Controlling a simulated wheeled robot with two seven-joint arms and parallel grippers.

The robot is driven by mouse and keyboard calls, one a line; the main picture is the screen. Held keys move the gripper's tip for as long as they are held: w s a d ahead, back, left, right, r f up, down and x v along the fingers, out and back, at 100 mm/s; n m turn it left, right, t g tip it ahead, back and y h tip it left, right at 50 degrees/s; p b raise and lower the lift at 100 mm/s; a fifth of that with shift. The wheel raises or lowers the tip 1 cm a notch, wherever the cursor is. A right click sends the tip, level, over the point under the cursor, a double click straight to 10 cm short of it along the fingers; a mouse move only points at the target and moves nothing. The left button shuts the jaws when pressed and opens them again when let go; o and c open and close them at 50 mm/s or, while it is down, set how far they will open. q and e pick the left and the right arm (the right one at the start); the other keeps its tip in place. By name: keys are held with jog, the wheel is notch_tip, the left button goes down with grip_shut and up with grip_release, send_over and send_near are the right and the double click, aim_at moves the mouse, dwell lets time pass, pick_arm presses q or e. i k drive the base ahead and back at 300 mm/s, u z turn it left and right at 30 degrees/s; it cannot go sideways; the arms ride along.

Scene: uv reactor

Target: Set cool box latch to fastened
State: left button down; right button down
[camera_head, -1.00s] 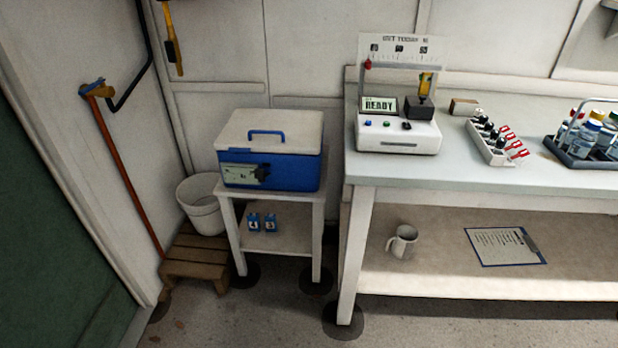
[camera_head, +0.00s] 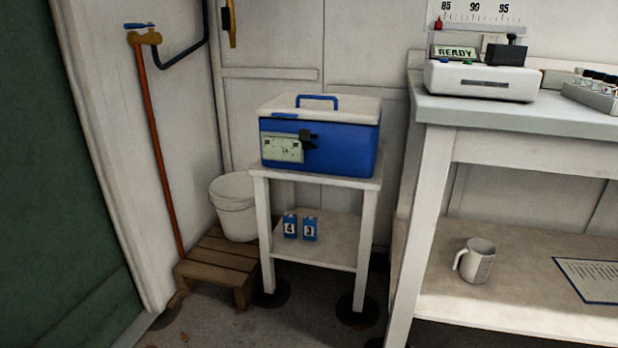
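A blue cool box (camera_head: 345,152) with a white lid (camera_head: 350,108) and a blue carry handle stands on a small white side table (camera_head: 320,178). The lid lies closed on the box. A black latch (camera_head: 308,139) sits on the front face, beside a pale label plate (camera_head: 282,148). The latch is too small to tell whether it is fastened. Neither of my grippers is in view.
Two blue numbered blocks (camera_head: 300,227) stand on the side table's lower shelf. A white bucket (camera_head: 235,207) and a wooden step (camera_head: 215,262) are to its left. A workbench (camera_head: 500,116) stands at the right, with a mug (camera_head: 476,262) on its lower shelf. Floor shows in front.

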aim_at(304, 135)
jog(key=k, duration=0.65)
jog(key=u, duration=0.15)
jog(key=i, duration=0.65)
jog(key=z, duration=0.55)
jog(key=i, duration=0.6)
jog(key=z, duration=0.55)
